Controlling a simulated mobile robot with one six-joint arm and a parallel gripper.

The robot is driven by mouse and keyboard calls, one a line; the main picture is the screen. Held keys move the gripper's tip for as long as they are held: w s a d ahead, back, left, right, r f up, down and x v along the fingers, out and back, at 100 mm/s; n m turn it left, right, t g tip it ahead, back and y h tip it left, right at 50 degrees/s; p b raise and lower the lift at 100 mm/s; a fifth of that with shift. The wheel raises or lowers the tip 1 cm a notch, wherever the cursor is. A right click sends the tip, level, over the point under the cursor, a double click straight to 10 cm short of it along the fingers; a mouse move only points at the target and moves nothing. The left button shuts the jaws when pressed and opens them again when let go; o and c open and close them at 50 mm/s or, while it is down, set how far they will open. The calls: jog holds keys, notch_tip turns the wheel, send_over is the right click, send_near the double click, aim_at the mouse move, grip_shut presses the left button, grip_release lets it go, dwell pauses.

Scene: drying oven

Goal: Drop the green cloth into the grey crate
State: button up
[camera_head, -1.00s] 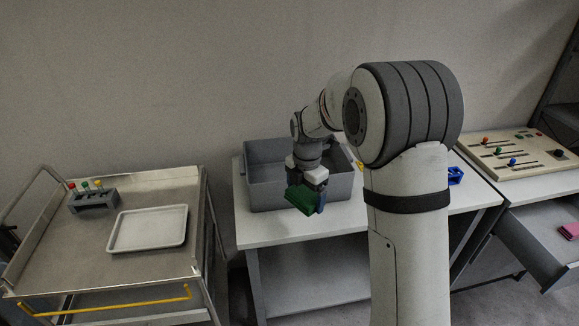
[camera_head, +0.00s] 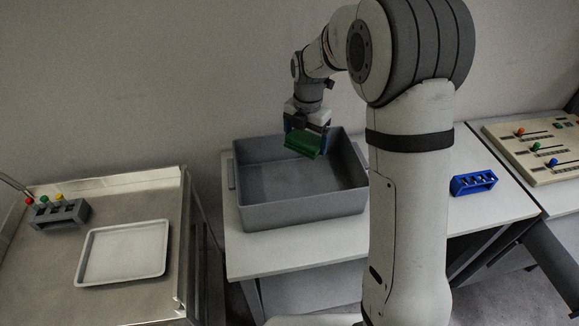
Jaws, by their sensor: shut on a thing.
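The green cloth (camera_head: 303,144) is held between the fingers of my gripper (camera_head: 306,130). It looks like a small folded green piece. The grey crate (camera_head: 300,213) stands on a white table, open at the top. My gripper is shut on the cloth and appears over the right back part of the crate opening, at about rim height or above. The exact height over the crate floor is hard to tell. The visible crate floor is bare. My arm hides part of the table to the right of the crate.
A metal cart (camera_head: 60,285) at the left bears a white tray (camera_head: 124,252) and a grey rack (camera_head: 61,214) with coloured knobs. A blue rack (camera_head: 473,182) lies on the white table (camera_head: 250,258) right of my arm. A control panel (camera_head: 540,150) is at the far right.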

jog(key=shift+w+d+f, duration=0.1)
jog(key=shift+f, duration=0.1)
notch_tip(320, 180, down, 6)
jog(key=b, duration=0.3)
jog(key=shift+r+b, duration=0.25)
jog(key=shift+b, duration=0.15)
jog(key=o, duration=0.7)
jog(key=shift+r, duration=0.15)
notch_tip(320, 180, up, 8)
jog(key=shift+f+b, duration=0.2)
jog(key=shift+b, duration=0.3)
